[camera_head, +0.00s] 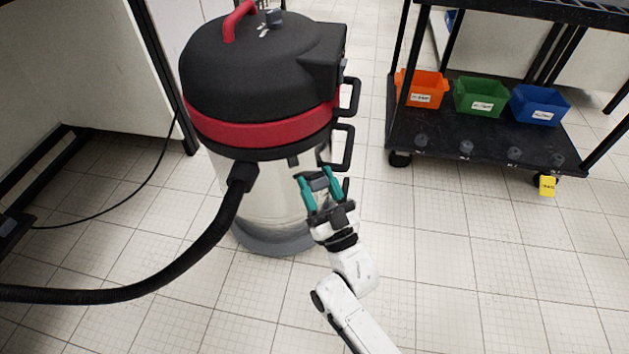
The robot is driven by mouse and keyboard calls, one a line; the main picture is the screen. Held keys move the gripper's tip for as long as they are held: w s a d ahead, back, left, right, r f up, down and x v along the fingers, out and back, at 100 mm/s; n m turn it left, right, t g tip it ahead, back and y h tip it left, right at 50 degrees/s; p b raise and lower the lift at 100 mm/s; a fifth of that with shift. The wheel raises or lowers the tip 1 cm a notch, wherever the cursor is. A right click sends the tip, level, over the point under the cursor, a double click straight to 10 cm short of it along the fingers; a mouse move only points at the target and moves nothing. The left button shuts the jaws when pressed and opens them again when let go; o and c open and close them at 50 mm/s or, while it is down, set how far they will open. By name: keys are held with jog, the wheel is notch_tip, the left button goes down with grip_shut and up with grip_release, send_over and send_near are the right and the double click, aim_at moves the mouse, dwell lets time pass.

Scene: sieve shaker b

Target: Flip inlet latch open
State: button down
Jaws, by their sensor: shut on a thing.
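A canister vacuum (264,80) with a black and red head and a shiny metal drum stands left of centre. Its black hose (205,250) joins the front of the drum at the inlet fitting (243,176). My gripper (316,177) has teal fingers and is at the drum's front right side, below the red band. The fingers are closed around a small grey piece (318,184), which looks like the latch. The fingers partly hide it, so I cannot tell its angle.
Black loop handles (351,97) stick out from the vacuum's right side, just above my gripper. A black cart (440,142) at the right holds orange, green and blue bins. The tiled floor at the front right is clear.

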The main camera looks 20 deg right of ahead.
jog(key=shift+s+f+b, duration=0.2)
jog(key=shift+s+f, duration=0.1)
jog(key=shift+f, duration=0.25)
jog(key=shift+s+f+b, duration=0.2)
jog(key=shift+s+f, duration=0.05)
jog(key=shift+f, duration=0.35)
jog(key=c, duration=0.8)
grip_release()
jog(key=shift+o, duration=1.4)
jog(key=p+v, duration=0.1)
jog(key=v, duration=0.9)
jog(key=shift+s, duration=0.35)
jog(key=shift+f, duration=0.1)
